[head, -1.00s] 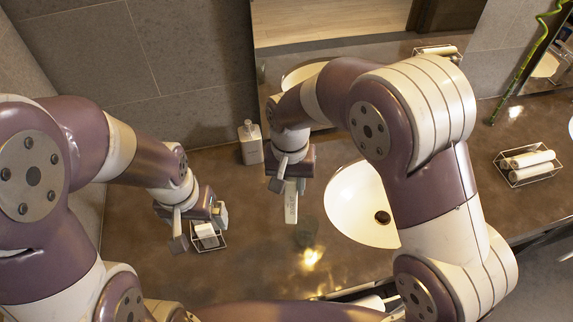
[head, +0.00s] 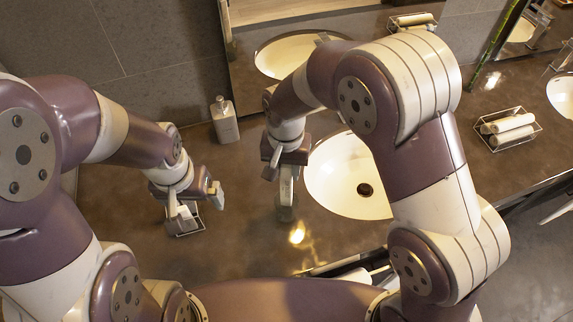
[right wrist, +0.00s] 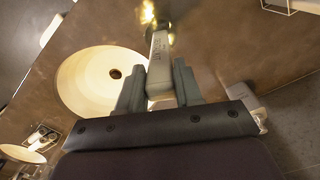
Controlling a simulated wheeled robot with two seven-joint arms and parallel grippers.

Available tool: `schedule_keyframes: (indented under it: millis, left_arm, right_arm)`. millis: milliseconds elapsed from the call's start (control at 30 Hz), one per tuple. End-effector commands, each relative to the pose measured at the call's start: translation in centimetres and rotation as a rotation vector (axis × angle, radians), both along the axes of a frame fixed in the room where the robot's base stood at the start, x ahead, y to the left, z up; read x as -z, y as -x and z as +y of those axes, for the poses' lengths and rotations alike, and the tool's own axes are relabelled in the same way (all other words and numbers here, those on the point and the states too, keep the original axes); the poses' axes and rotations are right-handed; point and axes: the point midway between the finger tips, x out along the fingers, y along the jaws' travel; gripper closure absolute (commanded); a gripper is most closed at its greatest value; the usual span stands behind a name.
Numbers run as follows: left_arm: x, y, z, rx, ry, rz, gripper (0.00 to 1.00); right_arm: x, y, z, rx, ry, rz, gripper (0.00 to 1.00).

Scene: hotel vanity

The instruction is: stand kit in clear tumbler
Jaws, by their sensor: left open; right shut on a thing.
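My right gripper (head: 287,166) is shut on the kit (head: 286,184), a slim pale box with printed lettering. In the right wrist view the kit (right wrist: 160,58) sticks out from between the two fingers. The clear tumbler (head: 287,212) is a dark, see-through shape on the counter, left of the sink. In the head view the kit hangs roughly upright and its lower end overlaps the tumbler's top. I cannot tell whether the end is inside or above the rim.
A white sink (head: 330,190) is right of the tumbler. A pale bottle (head: 225,122) stands by the back wall. A wire rack with rolled towels (head: 508,128) is at right. The counter left of the tumbler is clear.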

Motion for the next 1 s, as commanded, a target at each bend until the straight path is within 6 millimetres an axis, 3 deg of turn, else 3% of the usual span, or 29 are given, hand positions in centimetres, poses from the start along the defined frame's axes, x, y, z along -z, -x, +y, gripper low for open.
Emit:
schedule_keyframes:
  millis: [600, 1000]
  left_arm:
    - [3.5, 0.0, 0.0, 0.000, 0.000, 0.000, 0.02]
    - [3.7, 0.0, 0.0, 0.000, 0.000, 0.000, 0.02]
  right_arm:
    - [5.3, 0.0, 0.0, 0.000, 0.000, 0.001, 1.00]
    - [5.8, 0.0, 0.0, 0.000, 0.000, 0.000, 1.00]
